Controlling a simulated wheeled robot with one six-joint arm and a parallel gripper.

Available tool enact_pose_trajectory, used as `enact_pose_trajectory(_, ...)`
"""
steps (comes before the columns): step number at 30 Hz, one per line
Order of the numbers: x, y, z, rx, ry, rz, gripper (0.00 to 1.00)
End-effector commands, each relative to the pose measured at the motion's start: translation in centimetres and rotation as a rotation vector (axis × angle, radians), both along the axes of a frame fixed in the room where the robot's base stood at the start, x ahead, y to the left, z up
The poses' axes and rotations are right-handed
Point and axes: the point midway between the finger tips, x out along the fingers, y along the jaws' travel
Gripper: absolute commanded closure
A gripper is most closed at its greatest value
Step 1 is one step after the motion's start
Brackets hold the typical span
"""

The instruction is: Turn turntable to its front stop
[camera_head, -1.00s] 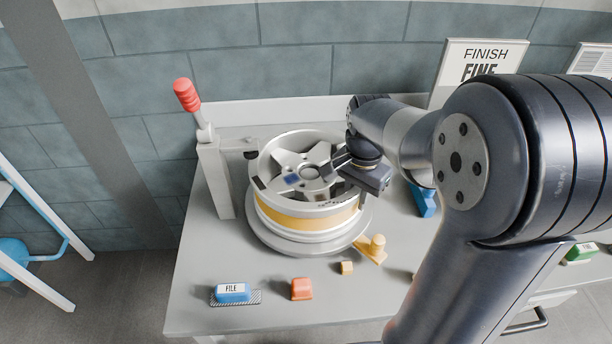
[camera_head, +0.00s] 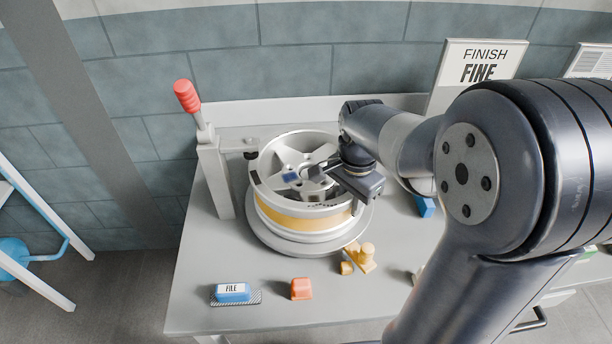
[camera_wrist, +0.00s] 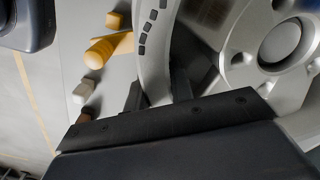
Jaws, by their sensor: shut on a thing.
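The turntable (camera_head: 268,240) is a round grey disc on the bench with a silver, yellow-banded wheel (camera_head: 285,220) on it. A yellow piece with an upright peg (camera_head: 364,256) sits at its front right edge. It lies close against a small yellow block (camera_head: 346,268); I cannot tell whether they touch. My gripper (camera_head: 332,172) is at the wheel's right side. In the wrist view, the fingers (camera_wrist: 157,92) straddle the wheel's rim (camera_wrist: 153,65), shut on it. The yellow peg (camera_wrist: 100,52) and yellow block (camera_wrist: 114,20) show at upper left there.
A post with a red-handled lever (camera_head: 187,96) stands left of the wheel. A blue FILE block (camera_head: 232,292) and an orange block (camera_head: 301,289) lie at the front. A FINISH FINE sign (camera_head: 482,65) stands behind my arm.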

Motion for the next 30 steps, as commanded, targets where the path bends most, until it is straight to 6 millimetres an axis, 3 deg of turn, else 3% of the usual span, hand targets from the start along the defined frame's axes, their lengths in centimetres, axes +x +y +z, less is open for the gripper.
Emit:
enact_pose_trajectory(2,0.1,0.0,0.2,0.001,-0.004,-0.001,1.00)
enact_pose_trajectory(3,0.1,0.0,0.2,0.001,-0.004,-0.001,0.76)
enact_pose_trajectory(12,0.0,0.0,0.0,0.001,-0.001,0.000,0.52)
enact_pose_trajectory(21,-0.2,-0.1,0.2,-0.002,0.008,0.001,0.52)
enact_pose_trajectory(30,0.0,0.0,5.8,0.000,-0.003,0.001,0.52)
